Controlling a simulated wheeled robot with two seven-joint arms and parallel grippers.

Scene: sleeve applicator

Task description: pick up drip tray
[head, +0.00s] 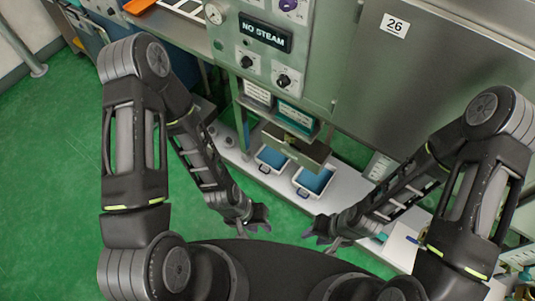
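Two shallow white-rimmed trays with blue insides sit on a low white shelf under the machine in the head view. The left tray (271,157) is partly covered by the machine's overhanging bracket. The right tray (314,180) shows more fully and has a dark tab at its front. I cannot tell which of them is the drip tray. My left gripper (257,226) is open and empty, in front of the shelf and below the left tray in the picture. My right gripper (321,236) looks open and empty, below the right tray in the picture. Neither gripper touches a tray.
The machine's control panel (262,70) with a "NO STEAM" sign, knobs and a gauge stands above the trays. A metal cabinet (430,85) marked 26 stands to the right. Green floor (50,200) is clear at the left. Small items lie at lower right.

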